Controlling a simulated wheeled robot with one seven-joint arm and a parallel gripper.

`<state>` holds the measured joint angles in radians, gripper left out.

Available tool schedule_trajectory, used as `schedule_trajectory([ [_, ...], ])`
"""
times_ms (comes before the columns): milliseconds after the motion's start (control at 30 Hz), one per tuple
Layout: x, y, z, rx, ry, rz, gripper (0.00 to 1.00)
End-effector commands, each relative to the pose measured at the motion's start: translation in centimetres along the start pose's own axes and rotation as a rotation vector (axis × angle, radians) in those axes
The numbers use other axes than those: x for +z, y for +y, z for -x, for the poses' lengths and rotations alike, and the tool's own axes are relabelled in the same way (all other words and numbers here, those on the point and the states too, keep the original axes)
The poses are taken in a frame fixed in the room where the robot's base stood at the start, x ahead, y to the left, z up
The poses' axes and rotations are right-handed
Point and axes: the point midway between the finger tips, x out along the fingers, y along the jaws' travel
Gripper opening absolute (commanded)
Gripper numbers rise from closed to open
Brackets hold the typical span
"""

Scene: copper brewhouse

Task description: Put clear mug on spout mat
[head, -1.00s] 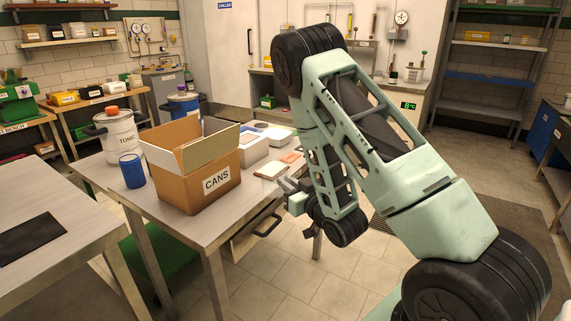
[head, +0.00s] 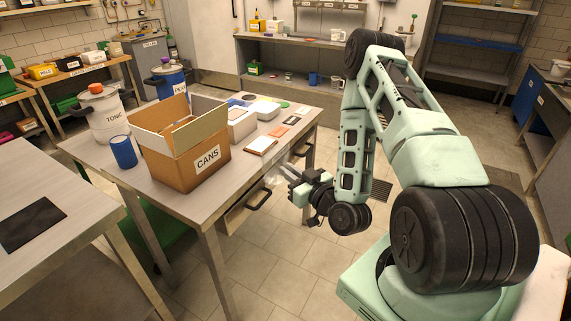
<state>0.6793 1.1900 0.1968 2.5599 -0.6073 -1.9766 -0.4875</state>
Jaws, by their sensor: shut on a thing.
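My gripper (head: 284,181) is beside the near right edge of the steel table, in front of a drawer. It is shut on a faint, see-through thing (head: 273,176), which looks like the clear mug; its outline is hard to make out against the table edge. A flat black mat (head: 32,226) lies on the separate table at the left, with nothing on it. I cannot tell from its look whether it is the spout mat.
A gap separates the two tables. Open floor (head: 290,265) lies in front.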

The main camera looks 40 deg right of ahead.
Motion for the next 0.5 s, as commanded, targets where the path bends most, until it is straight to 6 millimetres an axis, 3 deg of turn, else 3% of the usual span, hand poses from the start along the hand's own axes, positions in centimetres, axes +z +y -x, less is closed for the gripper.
schedule_trajectory([
  [333,-0.1,-0.1,0.5,0.002,0.006,-0.002,0.0],
  [500,2.1,-1.0,0.7,-0.011,0.002,-0.009,0.0],
])
